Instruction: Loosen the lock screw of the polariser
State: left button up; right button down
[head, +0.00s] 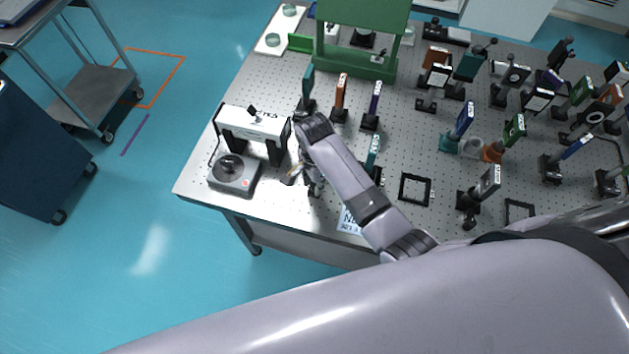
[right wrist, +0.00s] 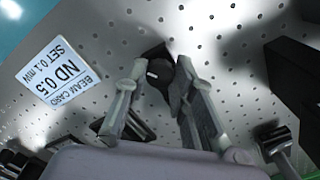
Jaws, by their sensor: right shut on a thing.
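My right gripper (head: 299,174) reaches down to the near left part of the table, mostly behind my own arm in the head view. In the right wrist view, its two fingers (right wrist: 160,72) stand on either side of a dark knob-like part (right wrist: 158,88) with a small white mark. The gripper is shut on this part. I take it to be the polariser's lock screw, but the polariser's body is largely hidden and I cannot make out the screw's thread or setting. My left gripper is not in view.
A beam card (right wrist: 62,75) reading ND 0.5 lies close by on the perforated table (head: 285,75). A white-topped black stand (head: 252,123) and a grey box with a black dial (head: 233,174) are to the left. Several mounted optics crowd the right side.

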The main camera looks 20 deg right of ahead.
jog(key=shift+w+r, duration=0.1)
jog(key=c, duration=1.3)
grip_release()
jog(key=shift+c, duration=0.2)
notch_tip(320, 180, up, 12)
